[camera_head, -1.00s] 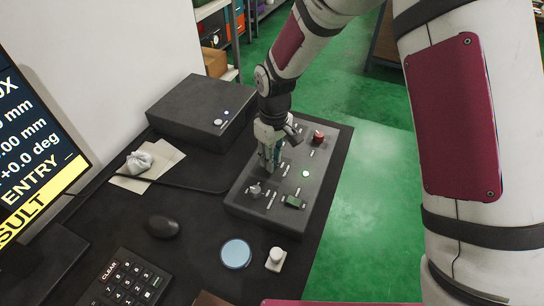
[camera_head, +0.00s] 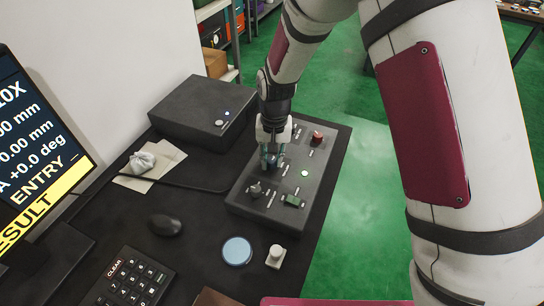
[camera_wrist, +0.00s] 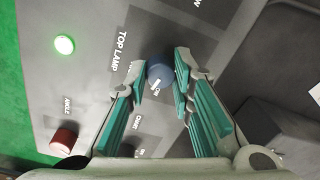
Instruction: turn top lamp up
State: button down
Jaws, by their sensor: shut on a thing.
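The grey control panel (camera_head: 247,207) lies on the dark desk, and it also fills much of the wrist view (camera_wrist: 95,25). In the wrist view a round blue-grey knob (camera_wrist: 160,72) with a pale mark stands beside the printed words TOP LAMP (camera_wrist: 121,50). My gripper (camera_wrist: 159,82) has its teal-padded fingers on either side of this knob and is shut on it.
A lit green light (camera_head: 305,173), a red knob (camera_head: 317,137), a dark grey knob (camera_head: 256,190) and a green switch (camera_head: 292,201) are on the panel near my gripper. A dark box (camera_head: 205,110) stands behind left. A mouse (camera_head: 164,225) and blue disc (camera_head: 237,251) lie in front.

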aim_at(273, 161)
jog(key=shift+m, duration=0.4)
jog(key=c, duration=1.4)
grip_release()
jog(key=shift+o, duration=0.2)
notch_tip(273, 161, up, 12)
jog(key=shift+d, duration=0.2)
